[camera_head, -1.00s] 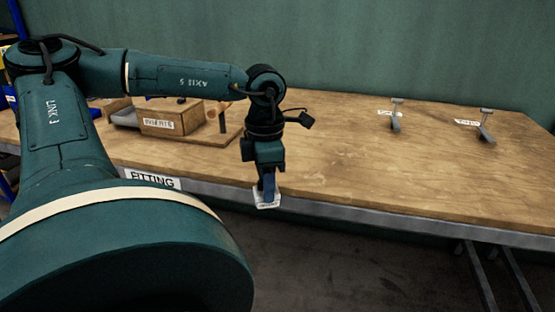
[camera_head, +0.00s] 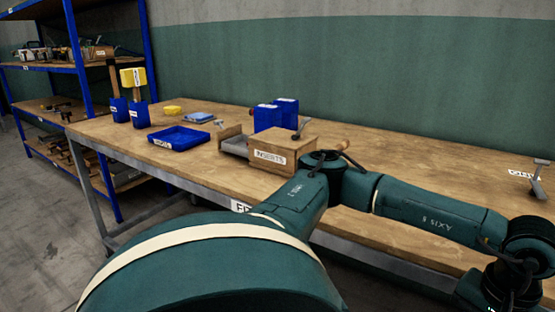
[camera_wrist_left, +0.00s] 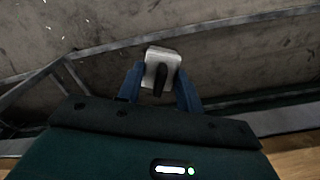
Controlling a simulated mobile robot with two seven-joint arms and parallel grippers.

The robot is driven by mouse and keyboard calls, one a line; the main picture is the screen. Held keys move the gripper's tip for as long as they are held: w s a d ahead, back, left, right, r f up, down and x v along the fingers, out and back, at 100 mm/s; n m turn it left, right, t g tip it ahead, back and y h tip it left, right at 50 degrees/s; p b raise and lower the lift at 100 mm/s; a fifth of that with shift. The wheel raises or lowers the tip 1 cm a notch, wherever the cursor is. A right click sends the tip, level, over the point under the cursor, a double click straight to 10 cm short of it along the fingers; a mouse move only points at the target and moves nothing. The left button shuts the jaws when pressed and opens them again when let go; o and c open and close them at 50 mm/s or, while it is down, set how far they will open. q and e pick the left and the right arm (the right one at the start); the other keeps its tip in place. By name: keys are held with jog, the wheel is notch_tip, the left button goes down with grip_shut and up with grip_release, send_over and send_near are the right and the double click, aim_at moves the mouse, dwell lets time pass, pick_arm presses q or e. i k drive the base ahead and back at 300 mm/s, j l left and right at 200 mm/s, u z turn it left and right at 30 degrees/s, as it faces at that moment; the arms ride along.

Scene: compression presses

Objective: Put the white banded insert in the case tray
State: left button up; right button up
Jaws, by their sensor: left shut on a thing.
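In the left wrist view, my left gripper (camera_wrist_left: 160,84) is shut on the white banded insert (camera_wrist_left: 166,56), a pale block with a dark band across its middle. The blue fingers grip it from both sides, with dark floor and metal rails behind. In the head view my left arm reaches to the bottom right corner; the gripper's end and the insert are out of frame there. A shallow blue tray (camera_head: 180,138) with a small white label lies on the left part of the bench, well away from my left wrist. Its label is too small to read surely. My right gripper is not in view.
A wooden INSERTS box (camera_head: 283,152) stands mid-bench, with blue bins (camera_head: 267,117) behind it. A metal lever (camera_head: 539,178) stands at right. The wooden bench (camera_head: 400,150) is bare between.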

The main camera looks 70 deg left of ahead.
aim_at(240, 137)
jog(key=k+j+u, duration=0.3)
jog(key=j, duration=0.3)
jog(key=k+j+u, duration=0.3)
jog(key=j, duration=0.4)
jog(key=k, duration=0.1)
